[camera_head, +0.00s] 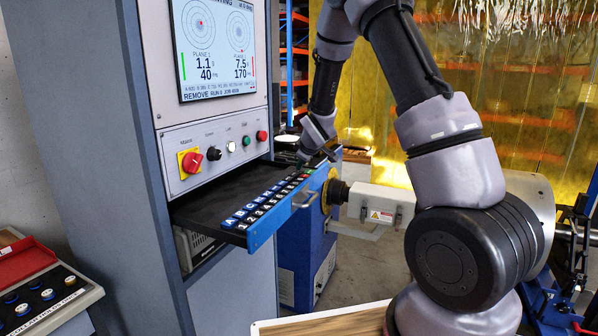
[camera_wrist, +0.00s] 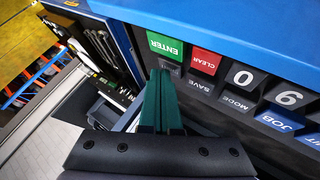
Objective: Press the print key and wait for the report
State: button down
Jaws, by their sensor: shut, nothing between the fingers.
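The keypad drawer (camera_head: 240,231) stands pulled out from the grey cabinet, with rows of keys (camera_head: 262,204) along its front. In the wrist view the green ENTER key (camera_wrist: 165,45), red CLEAR key (camera_wrist: 206,61), SAVE key (camera_wrist: 201,86) and MODE key (camera_wrist: 238,104) show upside down. A dark key (camera_wrist: 170,69) lies just below ENTER; the fingers partly cover it and its label is hard to read. My gripper (camera_wrist: 162,76) is shut and empty, its green fingertips over that dark key. I cannot tell whether they touch it. In the head view my gripper (camera_head: 303,161) is at the drawer's far end.
The screen (camera_head: 216,45) shows two polar plots and readings. Below it is a panel with a red main switch (camera_head: 192,162) and several buttons. A tray of weights (camera_head: 40,296) stands at lower left. A blue machine (camera_head: 300,262) stands behind the drawer.

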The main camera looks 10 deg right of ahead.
aim_at(301, 172)
dwell(0.4)
jog(key=shift+r, duration=3.35)
